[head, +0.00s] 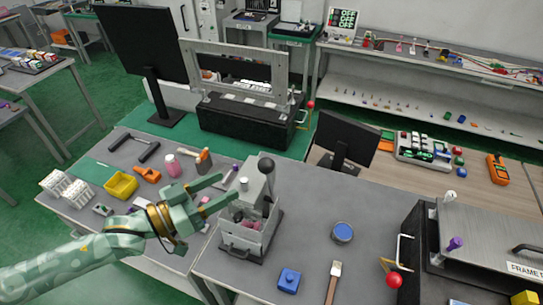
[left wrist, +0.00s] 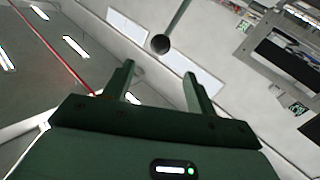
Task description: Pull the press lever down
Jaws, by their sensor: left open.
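The press (head: 250,222) is a grey box-like fixture on the grey bench in the middle of the head view, with a pinkish thing inside its open front. Its lever has a black ball knob (head: 266,165), raised near the top of the press. My left gripper (head: 230,188) is open, with its fingers pointing right towards the press and left of the knob. In the left wrist view the knob (left wrist: 160,43) and its rod appear beyond the two open fingertips, apart from them. Nothing is between the fingers. My right gripper is out of view.
A blue round container (head: 343,233), a blue block (head: 288,280) and a brush (head: 333,282) lie right of the press. A red-ball lever (head: 394,280) is at the right fixture. A yellow bin (head: 121,185) and small tools lie left. A black monitor (head: 345,142) stands behind.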

